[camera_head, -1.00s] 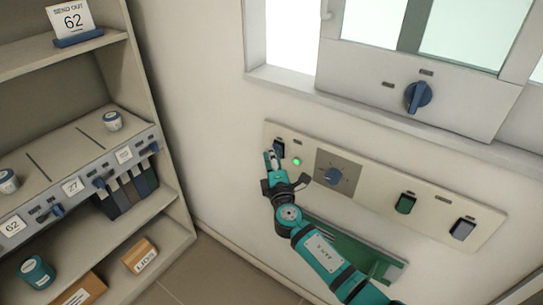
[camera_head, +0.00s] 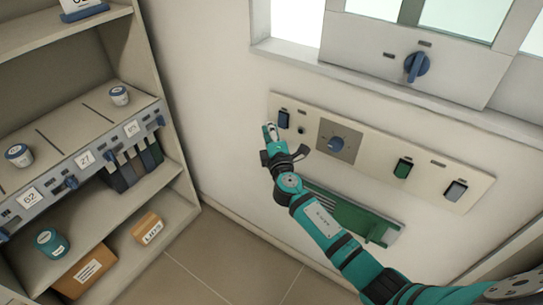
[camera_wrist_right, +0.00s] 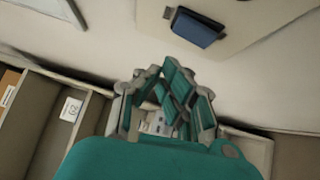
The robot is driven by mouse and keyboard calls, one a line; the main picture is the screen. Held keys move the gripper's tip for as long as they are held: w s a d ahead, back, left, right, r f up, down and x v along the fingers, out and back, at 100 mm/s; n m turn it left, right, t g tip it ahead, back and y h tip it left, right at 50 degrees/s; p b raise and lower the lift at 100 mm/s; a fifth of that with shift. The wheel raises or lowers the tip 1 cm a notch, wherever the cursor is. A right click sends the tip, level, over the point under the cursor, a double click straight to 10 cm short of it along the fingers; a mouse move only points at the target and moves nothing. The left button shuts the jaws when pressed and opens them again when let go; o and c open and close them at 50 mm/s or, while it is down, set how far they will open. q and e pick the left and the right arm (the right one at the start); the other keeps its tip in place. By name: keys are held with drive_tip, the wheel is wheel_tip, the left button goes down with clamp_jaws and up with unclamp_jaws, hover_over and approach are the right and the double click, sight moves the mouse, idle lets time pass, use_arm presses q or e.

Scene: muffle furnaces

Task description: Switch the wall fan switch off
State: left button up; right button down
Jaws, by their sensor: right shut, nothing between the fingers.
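A dark blue rocker switch (camera_head: 284,118) sits at the left end of the beige wall panel (camera_head: 370,150). A small round lamp (camera_head: 301,130) beside it is dark. My right gripper (camera_head: 270,130) is shut and empty, just left of and below this switch, apart from it in the picture. In the right wrist view the blue rocker (camera_wrist_right: 196,29) shows at the top, beyond the shut fingers (camera_wrist_right: 178,78). The panel labels are too small to read. My left gripper is not in view.
The panel also carries a blue dial (camera_head: 336,144), a green rocker (camera_head: 403,168) and a grey rocker (camera_head: 456,190). A green tray-like shelf (camera_head: 350,215) is below. A blue knob (camera_head: 417,66) is under the window. Shelving (camera_head: 175,165) stands at left.

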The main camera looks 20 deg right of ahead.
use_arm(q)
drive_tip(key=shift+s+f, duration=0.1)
use_arm(e)
drive_tip(key=s, duration=0.9)
drive_tip(key=shift+s+a+r, duration=0.35)
drive_tip(key=shift+a+r, duration=0.05)
drive_tip(key=shift+a, duration=0.05)
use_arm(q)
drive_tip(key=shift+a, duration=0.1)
